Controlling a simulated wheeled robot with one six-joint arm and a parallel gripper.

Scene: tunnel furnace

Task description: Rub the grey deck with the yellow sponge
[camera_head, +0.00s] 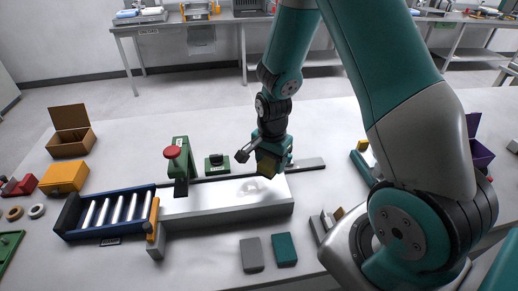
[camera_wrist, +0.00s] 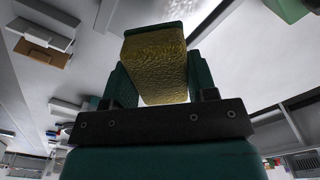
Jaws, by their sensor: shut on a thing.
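The yellow sponge (camera_wrist: 157,62) is between the two fingers of my gripper (camera_wrist: 152,75) in the wrist view, and the gripper is shut on it. In the head view the sponge (camera_head: 266,165) looks dark yellow-brown under my gripper (camera_head: 272,157). It is over the back right part of the grey deck (camera_head: 215,205), a long flat block with a shiny top. A bright patch shows on the deck near the sponge. I cannot tell whether the sponge touches the deck.
A roller conveyor (camera_head: 105,213) with an orange end bar adjoins the deck's left end. A green stand with a red knob (camera_head: 172,152) is behind the deck. A grey block (camera_head: 251,255) and a teal block (camera_head: 285,249) lie in front. An open brown box (camera_head: 72,143) stands back left.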

